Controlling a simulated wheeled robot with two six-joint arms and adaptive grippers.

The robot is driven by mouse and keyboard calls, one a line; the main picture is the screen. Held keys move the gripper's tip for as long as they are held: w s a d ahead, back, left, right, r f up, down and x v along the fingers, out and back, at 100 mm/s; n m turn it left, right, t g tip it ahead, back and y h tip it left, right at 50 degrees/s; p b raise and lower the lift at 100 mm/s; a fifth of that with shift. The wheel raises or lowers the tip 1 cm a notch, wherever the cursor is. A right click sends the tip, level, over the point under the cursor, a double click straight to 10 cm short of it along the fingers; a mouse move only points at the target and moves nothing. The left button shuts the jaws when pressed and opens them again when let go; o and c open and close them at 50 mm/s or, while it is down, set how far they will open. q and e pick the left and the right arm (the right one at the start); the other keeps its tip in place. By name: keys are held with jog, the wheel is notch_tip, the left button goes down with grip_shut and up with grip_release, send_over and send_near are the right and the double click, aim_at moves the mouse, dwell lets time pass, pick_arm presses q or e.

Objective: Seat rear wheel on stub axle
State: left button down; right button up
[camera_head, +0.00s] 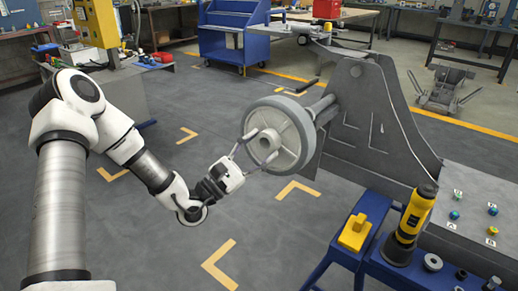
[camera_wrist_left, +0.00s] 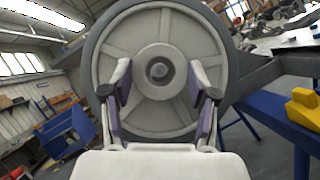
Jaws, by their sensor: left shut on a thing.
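The rear wheel (camera_head: 290,128) is a grey spoked disc with a dark tyre, held upright in the middle of the head view. My left gripper (camera_head: 253,150) is shut on its protruding hub. In the left wrist view the wheel (camera_wrist_left: 161,115) fills the middle and the two fingers of the left gripper (camera_wrist_left: 160,85) stand on either side of the hub. The stub axle (camera_head: 322,104) is a grey shaft reaching from the chassis plate (camera_head: 350,115) to behind the wheel. The wheel hides the axle's end, so I cannot tell how far it is seated. My right gripper does not show.
A blue stand (camera_head: 345,258) at the front right carries a yellow block (camera_head: 355,232), a yellow and black power tool (camera_head: 410,225) and small round parts. A blue cart (camera_head: 232,45) stands at the back. The floor between my left arm and the wheel is clear.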

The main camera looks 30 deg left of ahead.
pick_arm(q)
jog(key=shift+w+d+b, duration=0.1)
jog(key=shift+w+b, duration=0.9)
jog(key=shift+w, duration=0.1)
dwell(0.8)
jog(key=shift+w, duration=0.3)
jog(key=shift+w+d+r+b, duration=0.1)
jog(key=shift+w+b, duration=0.65)
jog(key=shift+b, duration=0.05)
jog(key=shift+w+d+b, duration=0.15)
jog(key=shift+w+b, duration=1.35)
jog(key=shift+w, duration=1)
jog(key=c, duration=0.7)
grip_release()
jog(key=o, duration=0.5)
jog(key=shift+r, duration=0.1)
jog(key=shift+c, duration=0.2)
send_near(265, 145)
jog(key=shift+w+d, duration=0.2)
jog(key=shift+w, duration=2.35)
